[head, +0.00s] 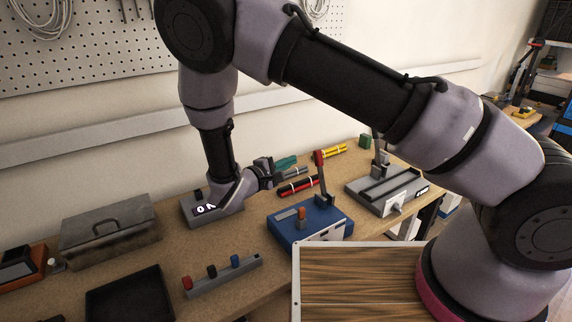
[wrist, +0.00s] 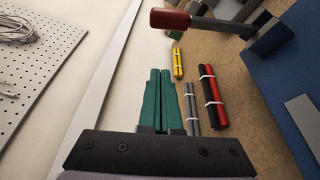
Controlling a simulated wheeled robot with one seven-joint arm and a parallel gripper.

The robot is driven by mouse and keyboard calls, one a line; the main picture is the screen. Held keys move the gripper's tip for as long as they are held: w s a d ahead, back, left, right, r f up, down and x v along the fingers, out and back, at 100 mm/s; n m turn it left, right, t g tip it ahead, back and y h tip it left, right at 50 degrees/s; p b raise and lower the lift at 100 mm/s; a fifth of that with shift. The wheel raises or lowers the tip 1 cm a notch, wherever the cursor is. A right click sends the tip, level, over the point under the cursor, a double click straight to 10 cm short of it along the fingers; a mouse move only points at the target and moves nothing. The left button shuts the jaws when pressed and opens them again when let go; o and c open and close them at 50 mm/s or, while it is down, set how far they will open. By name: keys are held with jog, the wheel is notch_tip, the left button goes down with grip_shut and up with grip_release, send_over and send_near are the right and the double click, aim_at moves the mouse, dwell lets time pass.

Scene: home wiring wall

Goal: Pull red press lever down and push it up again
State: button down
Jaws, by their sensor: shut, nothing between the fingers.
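The red press lever (head: 319,159) has a red grip on a dark arm and stands roughly upright, leaning slightly, on a blue base (head: 283,235). In the wrist view its red grip (wrist: 170,19) is at the top middle, with the arm running right to a dark bracket. The blue base (wrist: 285,85) is at the right edge. My gripper (head: 294,159), with teal fingers, is left of the lever and apart from it. In the wrist view my gripper (wrist: 161,74) has its fingers together, with nothing between them. Nothing touches the lever.
Beyond my gripper lie grey (head: 292,173), red-black (head: 299,188) and yellow (head: 329,151) cable bundles. A grey fixture (head: 365,200) with its own lever stands right of the blue base. A switch strip (head: 223,277), black tray (head: 150,315) and metal box (head: 110,245) are left. The wall is close behind.

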aim_at(314, 156)
jog(key=d, duration=0.3)
jog(key=w+d, duration=0.1)
jog(key=d, duration=0.1)
jog(key=shift+d+r, duration=0.15)
jog(key=shift+r, duration=0.25)
jog(key=shift+s+d+r+m+t, duration=0.35)
jog(key=shift+s+d+m, duration=0.2)
jog(key=shift+s+m, duration=0.2)
jog(key=s+d+f+m+t+h, duration=0.1)
jog(key=s+d+m+h, duration=0.1)
jog(key=s+d+m, duration=0.4)
jog(key=shift+s+d+m, duration=0.15)
jog(key=shift+s+m, duration=1.3)
jog(key=shift+s, duration=0.25)
jog(key=shift+f+t, duration=0.1)
jog(key=shift+t, duration=0.15)
